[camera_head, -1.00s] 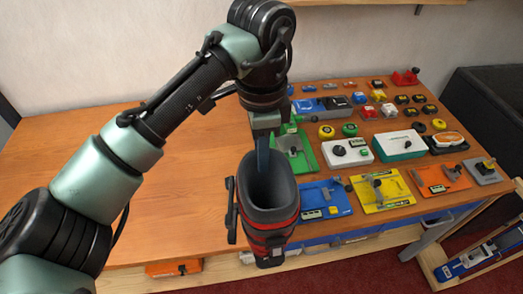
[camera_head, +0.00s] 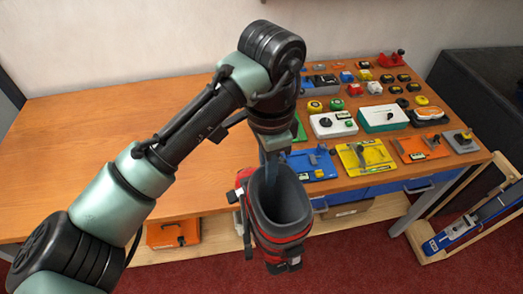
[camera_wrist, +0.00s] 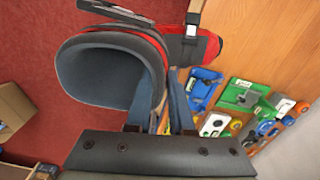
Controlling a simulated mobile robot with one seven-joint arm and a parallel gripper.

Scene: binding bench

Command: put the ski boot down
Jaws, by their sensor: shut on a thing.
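The ski boot (camera_head: 280,215) is red and dark grey with black buckles. It hangs upright, its open top facing up, in front of the bench's front edge and over the red floor. My gripper (camera_head: 271,160) is above it and shut on the rim of its cuff. In the wrist view the boot's dark opening (camera_wrist: 105,75) fills the upper left, and my gripper's blue-grey fingers (camera_wrist: 165,108) pinch the cuff wall. The boot's lower part is partly cut off in the wrist view.
The wooden bench (camera_head: 90,140) has a wide bare area on its left. Several coloured tools and fixtures, such as a yellow plate (camera_head: 365,157), crowd its right side. A wooden stand with a ski (camera_head: 470,228) is at right. An orange box (camera_head: 173,233) sits under the bench.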

